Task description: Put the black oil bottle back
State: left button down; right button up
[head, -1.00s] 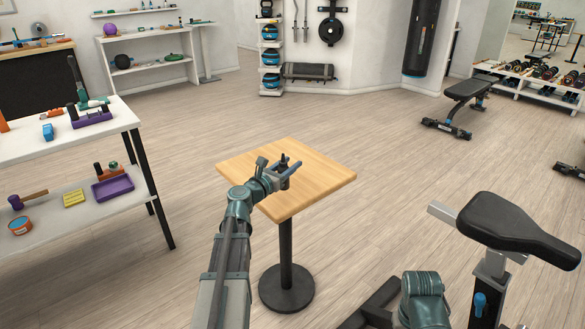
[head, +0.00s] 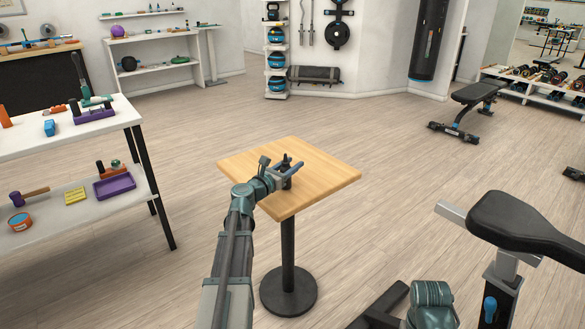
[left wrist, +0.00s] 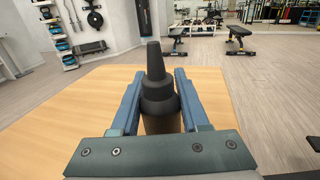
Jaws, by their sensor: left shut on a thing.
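The black oil bottle (left wrist: 158,95) stands upright between the two blue fingers of my left gripper (left wrist: 159,85) in the left wrist view. The fingers are shut on its body, and its narrow nozzle rises above them. In the head view the bottle (head: 286,176) is a small dark shape at my left gripper (head: 289,170), over the small square wooden table (head: 325,177). I cannot tell whether its base touches the tabletop. My right gripper is not in view.
A white two-level bench (head: 30,147) at the left holds tools, a purple tray (head: 114,186) and a purple holder (head: 95,115). An exercise bike seat (head: 525,225) stands close at the right. The floor behind the wooden table is clear.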

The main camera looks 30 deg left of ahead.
pick_arm(q)
jog(key=shift+f, duration=0.2)
jog(key=shift+c, duration=2)
grip_release()
jog(key=shift+r, duration=0.2)
jog(key=shift+s, duration=0.3)
jog(key=s, duration=0.3)
jog(key=s+a, duration=0.1)
jog(key=s, duration=0.7)
jog(key=shift+s+a, duration=0.15)
jog(key=shift+a, duration=0.1)
